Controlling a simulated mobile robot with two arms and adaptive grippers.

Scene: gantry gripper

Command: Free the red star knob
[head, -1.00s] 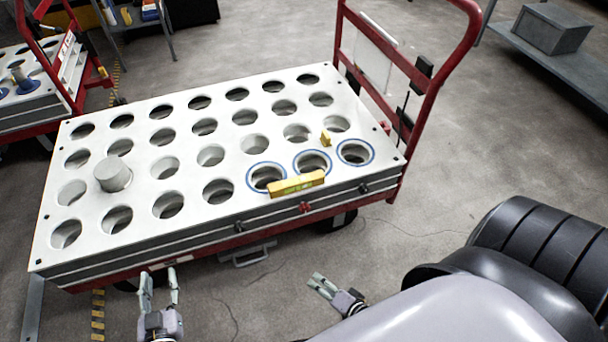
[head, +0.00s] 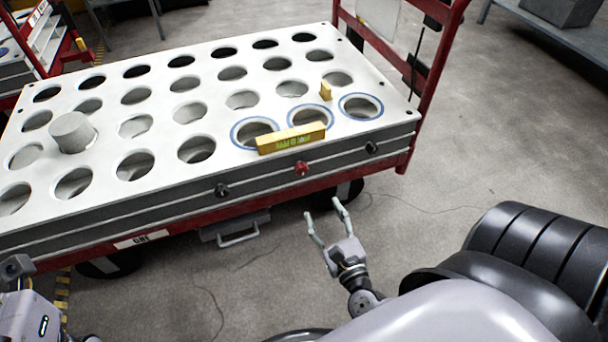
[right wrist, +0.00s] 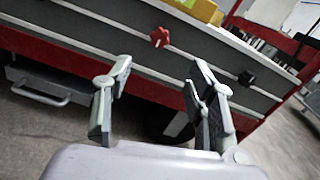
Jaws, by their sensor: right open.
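The red star knob (head: 302,168) sits on the grey side edge of the white perforated top, between two black knobs. It also shows in the right wrist view (right wrist: 160,37), above and between my fingers. My right gripper (head: 324,209) is open and empty, below and in front of the red knob and apart from it. In the right wrist view its two fingers (right wrist: 158,95) are spread wide. At the lower left of the head view, part of my left arm shows; its fingers cannot be made out.
Black knobs (head: 222,190) and (head: 372,148) flank the red one. A yellow level (head: 291,138) lies on the white top (head: 105,199) above it. A grey cylinder (head: 72,132) stands at the left. A drawer-like handle (head: 238,238) hangs below. The floor in front is clear.

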